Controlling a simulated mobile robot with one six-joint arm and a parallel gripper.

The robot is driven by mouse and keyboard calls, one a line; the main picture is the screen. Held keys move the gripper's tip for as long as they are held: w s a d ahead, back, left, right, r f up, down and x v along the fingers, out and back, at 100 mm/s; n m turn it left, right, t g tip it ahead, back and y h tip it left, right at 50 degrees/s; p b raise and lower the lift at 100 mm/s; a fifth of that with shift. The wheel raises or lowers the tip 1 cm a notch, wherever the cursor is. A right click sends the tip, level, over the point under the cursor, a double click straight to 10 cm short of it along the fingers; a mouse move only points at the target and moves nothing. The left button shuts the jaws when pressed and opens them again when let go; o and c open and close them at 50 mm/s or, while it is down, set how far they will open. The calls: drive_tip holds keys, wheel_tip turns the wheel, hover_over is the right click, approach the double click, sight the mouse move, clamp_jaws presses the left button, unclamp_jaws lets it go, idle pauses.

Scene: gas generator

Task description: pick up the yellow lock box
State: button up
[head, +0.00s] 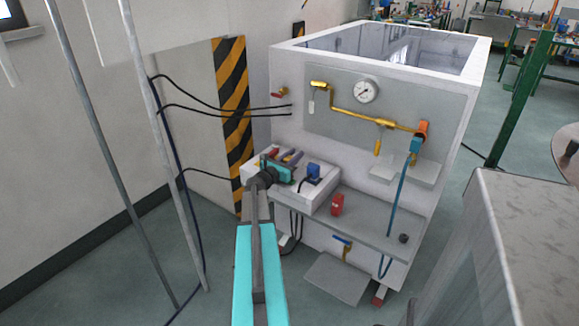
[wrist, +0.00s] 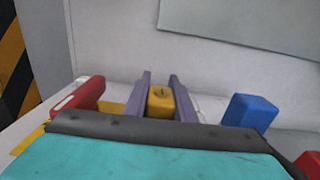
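The yellow lock box (wrist: 160,103) is in the middle of the wrist view, on the white ledge. It sits between the two purple-grey fingers of my gripper (wrist: 161,80). The fingers stand apart on either side of the box and seem to fill the space closely; I cannot tell whether they touch it. The teal gripper body hides the lower front of the box. In the head view my gripper (head: 291,157) is over the left end of the ledge, and the yellow box cannot be made out there.
A red lock box (wrist: 80,96) is just left of the fingers, and a blue lock box (wrist: 250,112) is to the right. A red object (head: 337,204) stands on the lower grey shelf (head: 372,226). The white generator wall (wrist: 110,40) rises behind.

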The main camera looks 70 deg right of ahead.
clamp_jaws()
drive_tip(key=shift+r, duration=0.15)
drive_tip(key=shift+r, duration=0.55)
drive_tip(key=shift+s+a+r, duration=0.1)
drive_tip(key=shift+a+r, duration=0.15)
drive_tip(key=shift+r, duration=0.35)
drive_tip(key=shift+a+r, duration=0.2)
drive_tip(key=shift+r, duration=0.35)
drive_tip(key=s+a+r, duration=0.1)
drive_tip(key=a, duration=1.4)
drive_tip(key=shift+s+r+b, duration=0.15)
drive_tip(key=shift+s+b, duration=0.15)
